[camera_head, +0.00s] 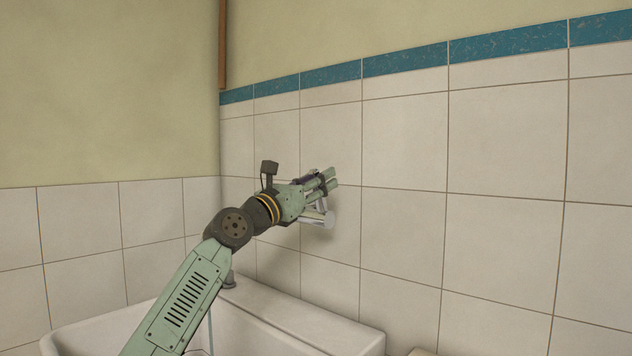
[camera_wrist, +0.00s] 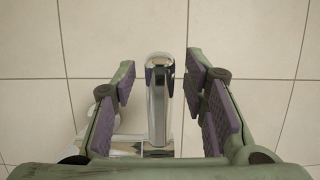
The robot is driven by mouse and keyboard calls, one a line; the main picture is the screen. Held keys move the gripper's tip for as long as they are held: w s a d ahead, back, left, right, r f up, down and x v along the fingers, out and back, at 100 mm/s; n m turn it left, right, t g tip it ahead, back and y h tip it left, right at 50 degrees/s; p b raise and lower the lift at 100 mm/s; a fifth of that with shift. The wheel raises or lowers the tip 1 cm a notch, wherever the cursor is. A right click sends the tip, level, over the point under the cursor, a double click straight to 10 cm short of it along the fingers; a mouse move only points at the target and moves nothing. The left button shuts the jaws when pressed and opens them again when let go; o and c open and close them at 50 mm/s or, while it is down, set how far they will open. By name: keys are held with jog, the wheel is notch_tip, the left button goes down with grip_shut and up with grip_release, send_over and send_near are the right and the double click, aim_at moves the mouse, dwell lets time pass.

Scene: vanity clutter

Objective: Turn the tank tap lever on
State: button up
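The chrome tap lever (camera_wrist: 158,100) stands between the two purple-padded fingers of my gripper (camera_wrist: 160,88) in the wrist view. Gaps show on both sides of it, so the open fingers do not appear to touch it. The chrome tap body (camera_wrist: 140,146) runs below the lever. In the head view, my gripper (camera_head: 328,178) is at the tiled wall, just above the pale metal tap (camera_head: 318,218). The fingers and my arm hide much of the tap and most of the lever there.
A white basin (camera_head: 300,318) with a broad ledge lies below my arm. A small grey fitting (camera_head: 229,281) stands on it, partly hidden by my arm. The tiled wall (camera_head: 405,190) is close behind the tap. The wall area to the right is clear.

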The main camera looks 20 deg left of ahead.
jog(key=v, duration=1.2)
jog(key=shift+f, duration=0.1)
